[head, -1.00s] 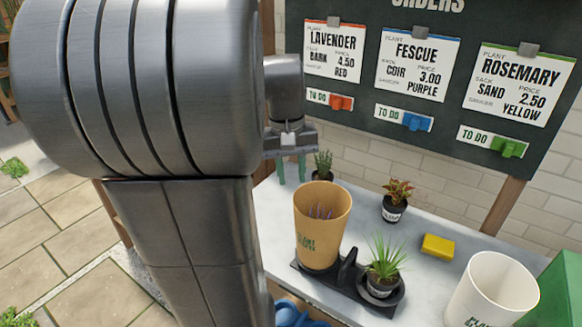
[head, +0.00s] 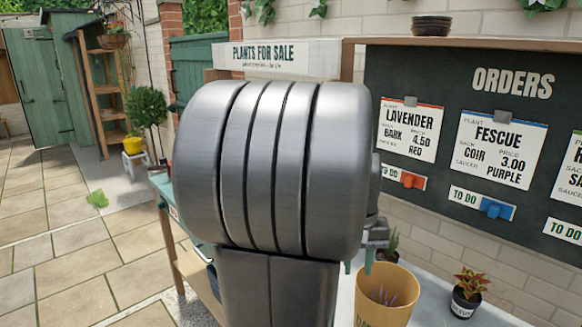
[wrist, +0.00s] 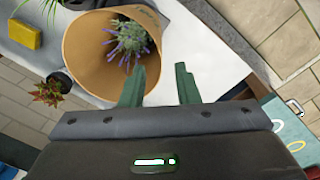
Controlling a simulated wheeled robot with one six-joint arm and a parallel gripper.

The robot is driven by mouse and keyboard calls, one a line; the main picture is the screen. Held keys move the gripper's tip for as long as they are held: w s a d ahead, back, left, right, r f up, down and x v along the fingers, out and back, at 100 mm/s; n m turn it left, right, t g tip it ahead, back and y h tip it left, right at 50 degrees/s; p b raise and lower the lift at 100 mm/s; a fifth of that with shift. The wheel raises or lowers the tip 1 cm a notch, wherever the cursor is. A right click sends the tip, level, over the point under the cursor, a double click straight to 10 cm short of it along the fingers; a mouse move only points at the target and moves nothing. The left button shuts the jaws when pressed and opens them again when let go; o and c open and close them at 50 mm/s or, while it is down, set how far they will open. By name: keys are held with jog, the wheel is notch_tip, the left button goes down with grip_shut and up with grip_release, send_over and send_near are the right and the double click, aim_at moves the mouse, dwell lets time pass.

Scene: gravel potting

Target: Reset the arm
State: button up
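My gripper (wrist: 158,88) is open and empty in the wrist view, its two green fingers apart. In the head view it is mostly hidden behind my own arm, with a green fingertip (head: 370,262) showing beside the tan pot. The tan pot (head: 402,293) stands on the bench with a purple-flowered plant (head: 381,296) inside. In the wrist view the tan pot (wrist: 85,58) and the purple-flowered plant (wrist: 130,38) lie just beyond the fingers. I cannot tell whether the fingers touch the pot.
A red-leaved plant (head: 469,288) stands right of the pot. A yellow block (wrist: 24,36) lies on the bench in the wrist view. The orders board (head: 480,140) hangs behind. Paved ground (head: 60,230) at left is open.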

aim_at(357, 288)
jog(key=f, duration=0.8)
jog(key=shift+d+f, duration=0.35)
jog(key=shift+f, duration=0.05)
jog(key=shift+s+r+p, duration=0.1)
jog(key=shift+r+p, duration=0.6)
jog(key=shift+r, duration=0.1)
jog(key=shift+f, duration=0.1)
